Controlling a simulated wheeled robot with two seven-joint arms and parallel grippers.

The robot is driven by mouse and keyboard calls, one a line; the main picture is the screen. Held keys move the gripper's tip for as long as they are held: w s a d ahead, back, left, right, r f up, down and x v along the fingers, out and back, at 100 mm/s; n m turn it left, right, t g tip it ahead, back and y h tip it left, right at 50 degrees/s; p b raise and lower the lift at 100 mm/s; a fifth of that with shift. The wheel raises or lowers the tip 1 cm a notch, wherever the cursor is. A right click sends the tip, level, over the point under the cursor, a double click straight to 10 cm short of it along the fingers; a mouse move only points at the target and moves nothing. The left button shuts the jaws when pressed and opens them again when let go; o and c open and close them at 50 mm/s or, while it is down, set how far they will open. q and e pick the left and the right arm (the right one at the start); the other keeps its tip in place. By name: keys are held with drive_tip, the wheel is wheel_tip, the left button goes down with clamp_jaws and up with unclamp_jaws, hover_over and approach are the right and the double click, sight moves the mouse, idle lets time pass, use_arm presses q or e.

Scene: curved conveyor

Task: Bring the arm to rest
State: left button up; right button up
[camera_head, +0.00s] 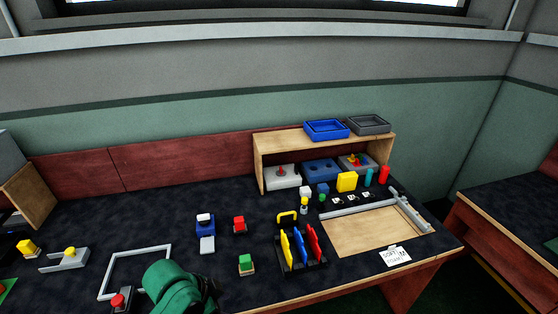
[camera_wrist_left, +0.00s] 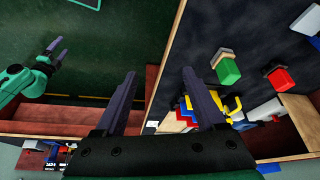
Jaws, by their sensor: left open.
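My left arm, green, comes in at the bottom of the head view, its dark left gripper (camera_head: 208,290) partly cut off at the near table edge. In the left wrist view the left gripper (camera_wrist_left: 160,72) has its two fingers wide apart with nothing between them. My right gripper (camera_wrist_left: 59,49) shows at the left of the wrist view on a green arm, away from the table. Its two fingers look spread and empty. The right arm is not in the head view.
A wooden shelf (camera_head: 259,163) with trays stands behind. In the wrist view, free space lies left of the table edge.

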use_arm(q)
drive_tip(key=s+a+n+t+y, duration=0.1)
drive_tip(key=s+a+n+y, duration=0.3)
drive_tip(key=s+a+n, duration=0.6)
drive_tip(key=s+f+g, duration=0.1)
drive_tip(key=s+f, duration=0.2)
drive_tip(key=f, duration=2.2)
drive_tip(key=s+a+f+g, duration=0.1)
drive_tip(key=s+a+f, duration=0.2)
drive_tip(key=s+f, duration=0.9)
drive_tip(key=s, duration=0.3)
drive_tip(key=shift+s+f+m, duration=0.25)
drive_tip(key=shift+m, duration=0.05)
drive_tip(key=shift+a, duration=0.1)
